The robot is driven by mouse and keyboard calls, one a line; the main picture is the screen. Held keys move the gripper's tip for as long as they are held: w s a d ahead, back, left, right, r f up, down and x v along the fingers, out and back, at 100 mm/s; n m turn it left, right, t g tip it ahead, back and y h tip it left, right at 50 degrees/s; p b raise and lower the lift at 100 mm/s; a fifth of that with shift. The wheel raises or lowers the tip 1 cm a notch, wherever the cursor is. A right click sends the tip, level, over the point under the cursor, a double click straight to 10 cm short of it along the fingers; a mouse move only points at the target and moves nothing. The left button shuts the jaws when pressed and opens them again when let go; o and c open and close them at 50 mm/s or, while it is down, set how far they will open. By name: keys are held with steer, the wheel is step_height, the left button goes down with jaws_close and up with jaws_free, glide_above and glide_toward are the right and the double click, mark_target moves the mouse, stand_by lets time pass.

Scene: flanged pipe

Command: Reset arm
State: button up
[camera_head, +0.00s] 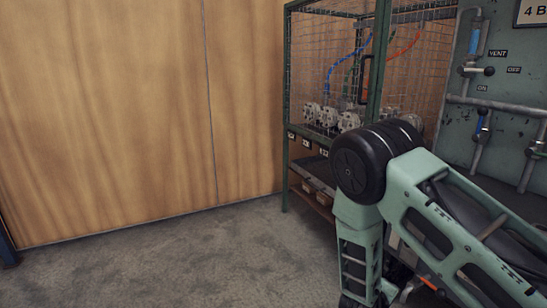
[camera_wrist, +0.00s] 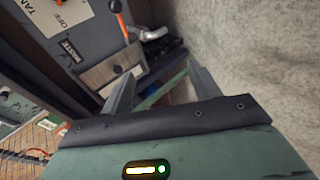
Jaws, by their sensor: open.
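My gripper (camera_wrist: 162,84) shows in the wrist view with its two fingers apart and nothing between them. Behind it are a grey panel (camera_wrist: 95,35) with an orange-handled lever and a label reading "WASTE", and a pale floor or wall surface (camera_wrist: 250,50). In the head view my green arm is bent at a black joint at the right, with a link hanging down from it. The gripper itself cannot be made out there. No flanged pipe can be made out in either view.
A green wire-mesh cage (camera_head: 287,110) with several metal fittings on its shelf stands behind my arm. A green valve panel (camera_head: 520,80) with pipes and levers is at the far right. The grey floor (camera_head: 180,265) at the left is clear up to the wooden wall (camera_head: 110,110).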

steer(key=s+a+r+g+y, duration=0.15)
steer(key=a+r+y, duration=0.3)
steer(key=a, duration=0.45)
steer(key=s+a+r+y, duration=0.35)
steer(key=a+r, duration=0.25)
steer(key=a, duration=0.4)
steer(key=s+a+r+g+y, duration=0.35)
steer(key=s+a+r, duration=0.25)
steer(key=s+r, duration=0.6)
steer(key=s+d+r+n+g+h, duration=0.1)
steer(key=s+d+r, duration=0.15)
steer(key=s, duration=0.35)
steer(key=s+d+r+h, duration=0.2)
steer(key=s+d, duration=0.1)
steer(key=s, duration=0.2)
step_height(320, 180, up, 34)
steer(key=p, duration=3.4)
steer(key=shift+r, duration=0.2)
steer(key=shift+s+d+y, duration=0.1)
steer(key=shift+y, duration=0.15)
